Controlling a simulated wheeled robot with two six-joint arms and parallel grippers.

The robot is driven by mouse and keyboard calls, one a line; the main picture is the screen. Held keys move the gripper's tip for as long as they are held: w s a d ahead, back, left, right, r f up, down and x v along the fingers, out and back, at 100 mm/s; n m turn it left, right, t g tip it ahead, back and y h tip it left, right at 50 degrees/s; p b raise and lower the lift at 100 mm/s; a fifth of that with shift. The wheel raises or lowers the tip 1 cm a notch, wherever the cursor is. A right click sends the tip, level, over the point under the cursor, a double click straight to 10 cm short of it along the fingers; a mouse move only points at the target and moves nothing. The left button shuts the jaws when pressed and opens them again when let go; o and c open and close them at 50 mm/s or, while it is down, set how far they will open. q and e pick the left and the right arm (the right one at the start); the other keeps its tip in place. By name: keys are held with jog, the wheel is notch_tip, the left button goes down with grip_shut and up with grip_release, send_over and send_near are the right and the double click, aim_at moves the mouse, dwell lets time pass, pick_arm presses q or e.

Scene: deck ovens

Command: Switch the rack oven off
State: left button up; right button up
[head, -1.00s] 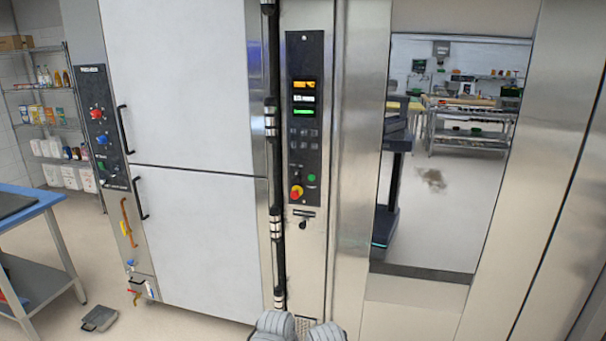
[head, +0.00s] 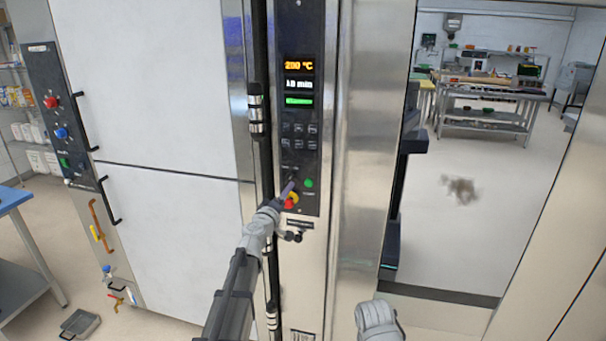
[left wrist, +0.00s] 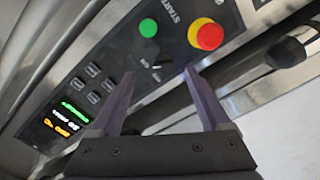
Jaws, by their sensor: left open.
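The rack oven's black control panel (head: 300,140) is on the steel post in the middle of the head view. Its display (head: 299,83) is lit orange, white and green. My left gripper (head: 291,186) is at the panel's lower part, partly covering it. In the left wrist view, the gripper (left wrist: 158,74) is open, its two purple fingers apart and pointing at the panel. A small dark rotary switch (left wrist: 158,66) shows between the fingertips; contact cannot be told. A green button (left wrist: 148,27) and a red-and-yellow emergency stop (left wrist: 206,35) are beside it.
A black vertical bar (head: 263,160) runs close left of the panel. Below the panel is a small black fitting (head: 297,236). A deck oven (head: 160,90) with its own controls stands left. A window-like opening (head: 480,190) on the right shows benches.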

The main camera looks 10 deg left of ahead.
aim_at(288, 180)
pick_arm(q)
jog(key=shift+n+y, duration=0.5)
jog(key=w, duration=0.3)
jog(key=w+a, duration=0.1)
jog(key=w, duration=0.5)
jog(key=shift+w+a+r, duration=0.1)
jog(key=shift+a+r, duration=0.05)
jog(key=shift+r, duration=0.05)
jog(key=shift+c, duration=0.2)
grip_shut()
